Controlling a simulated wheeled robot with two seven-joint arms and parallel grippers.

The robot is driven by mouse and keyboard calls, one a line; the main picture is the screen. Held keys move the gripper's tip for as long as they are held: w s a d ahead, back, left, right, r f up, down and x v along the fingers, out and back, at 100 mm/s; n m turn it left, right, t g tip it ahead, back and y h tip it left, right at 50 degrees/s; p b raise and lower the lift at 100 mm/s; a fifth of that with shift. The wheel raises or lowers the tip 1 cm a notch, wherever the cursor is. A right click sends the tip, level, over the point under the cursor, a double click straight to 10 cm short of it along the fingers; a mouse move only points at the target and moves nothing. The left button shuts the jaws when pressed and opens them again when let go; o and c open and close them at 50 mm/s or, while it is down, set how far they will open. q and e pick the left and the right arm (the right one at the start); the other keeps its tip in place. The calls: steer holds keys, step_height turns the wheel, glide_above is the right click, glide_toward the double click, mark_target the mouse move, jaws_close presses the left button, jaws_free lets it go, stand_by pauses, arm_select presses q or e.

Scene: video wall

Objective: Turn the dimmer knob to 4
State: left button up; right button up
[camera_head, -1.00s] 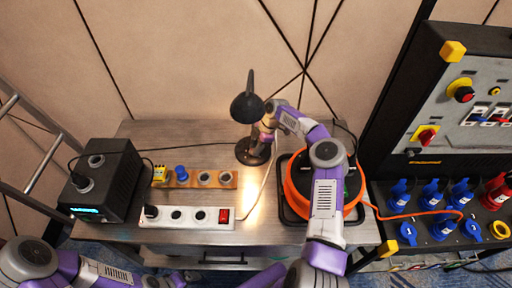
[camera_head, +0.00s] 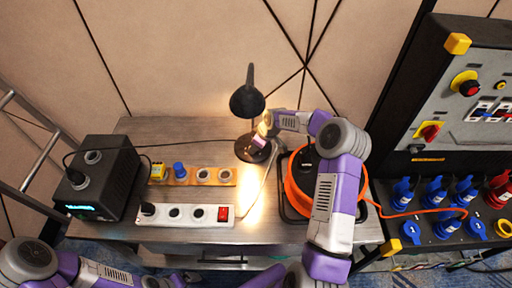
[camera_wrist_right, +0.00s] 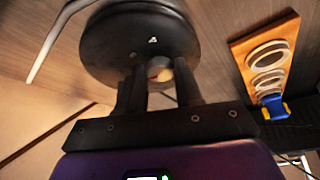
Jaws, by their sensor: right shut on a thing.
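The black desk lamp (camera_head: 247,104) stands at the back of the table, lit, with a bright patch below it. Its round base (camera_head: 243,152) is partly hidden by my right gripper (camera_head: 262,138). In the right wrist view the base (camera_wrist_right: 110,45) is a black disc with a small white triangle mark. There my right gripper (camera_wrist_right: 160,85) has its fingers closed around the small dimmer knob (camera_wrist_right: 157,71) at the base. The knob is mostly hidden, and its setting cannot be read. My left arm is low at the left; its fingertips cannot be made out.
A white power strip (camera_head: 188,224) with a red switch and a wooden socket board (camera_head: 213,184) lie left of the lamp. A black box (camera_head: 112,160) stands at far left. An orange cable reel (camera_head: 297,205) sits under my right arm. A control panel (camera_head: 480,90) stands right.

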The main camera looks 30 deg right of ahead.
steer(key=m+b, duration=0.1)
steer(key=m+h+b, duration=0.1)
steer(key=m, duration=0.1)
steer(key=m+h+b, duration=0.1)
steer(key=m, duration=0.1)
steer(key=shift+a+t, duration=0.35)
steer(key=shift+t, duration=0.05)
steer(key=shift+a+m+h+b, duration=0.15)
steer(key=shift+m+h+b, duration=0.75)
steer(key=shift+m, duration=0.8)
steer(key=o, duration=1)
steer(key=shift+o, duration=0.2)
steer(key=shift+s+r, duration=0.1)
steer(key=shift+r, duration=0.05)
steer(key=shift+r, duration=0.35)
steer(key=s+a, duration=0.1)
steer(key=s, duration=0.3)
steer(key=s+a, duration=0.1)
steer(key=s, duration=0.3)
steer(key=s+a, duration=0.1)
steer(key=s, duration=0.3)
steer(key=shift+a+r+p, duration=0.1)
steer(key=shift+a+p, duration=0.05)
steer(key=shift+p, duration=0.25)
